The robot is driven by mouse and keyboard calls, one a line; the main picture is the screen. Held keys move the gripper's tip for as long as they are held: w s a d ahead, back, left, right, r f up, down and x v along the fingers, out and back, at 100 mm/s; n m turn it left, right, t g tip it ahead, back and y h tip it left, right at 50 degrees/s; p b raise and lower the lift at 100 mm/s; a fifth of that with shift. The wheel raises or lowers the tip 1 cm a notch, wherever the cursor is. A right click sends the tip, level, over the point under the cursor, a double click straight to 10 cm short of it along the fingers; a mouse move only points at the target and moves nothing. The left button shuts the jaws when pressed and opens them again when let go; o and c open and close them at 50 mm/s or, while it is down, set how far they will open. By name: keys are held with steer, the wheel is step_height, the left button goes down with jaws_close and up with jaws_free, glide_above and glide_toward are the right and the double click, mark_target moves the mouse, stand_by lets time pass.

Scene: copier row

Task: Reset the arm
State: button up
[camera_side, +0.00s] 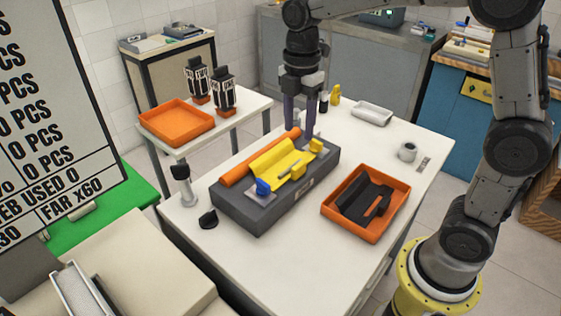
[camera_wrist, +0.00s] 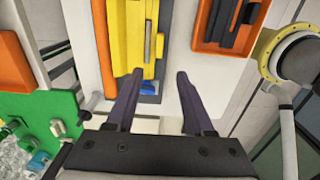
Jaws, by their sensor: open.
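My gripper (camera_side: 298,118) is above the white table, over the far edge of a dark grey block in the side view. Its two fingers are apart with nothing between them; they also show in the wrist view (camera_wrist: 158,88). The dark grey block (camera_side: 243,213) holds a yellow part (camera_side: 270,160), an orange roller (camera_side: 250,163) and a blue knob (camera_side: 262,187). In the wrist view the yellow part (camera_wrist: 129,35) and the blue piece (camera_wrist: 149,87) lie beyond the fingertips. I cannot tell the exact height of the gripper.
An orange tray (camera_side: 398,187) with black parts stands right of the block. A cup (camera_side: 407,151) and a white dish (camera_side: 372,113) stand farther right and back. A side table has another orange tray (camera_side: 176,121) and black bottles. A silver post (camera_side: 184,187) stands at the left.

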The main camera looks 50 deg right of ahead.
steer(key=s+r+m+t, duration=0.35)
steer(key=s+r, duration=0.45)
steer(key=s, duration=0.4)
steer(key=s+f+m+t, duration=0.1)
steer(key=s+f+m, duration=0.2)
steer(key=m, duration=0.4)
steer(key=s+d+f+m+t, duration=0.1)
steer(key=s+f+m, duration=0.2)
steer(key=s+m, duration=0.2)
steer(key=shift+s+f+m, duration=0.25)
steer(key=shift+f+m, duration=0.1)
steer(key=shift+m, duration=0.9)
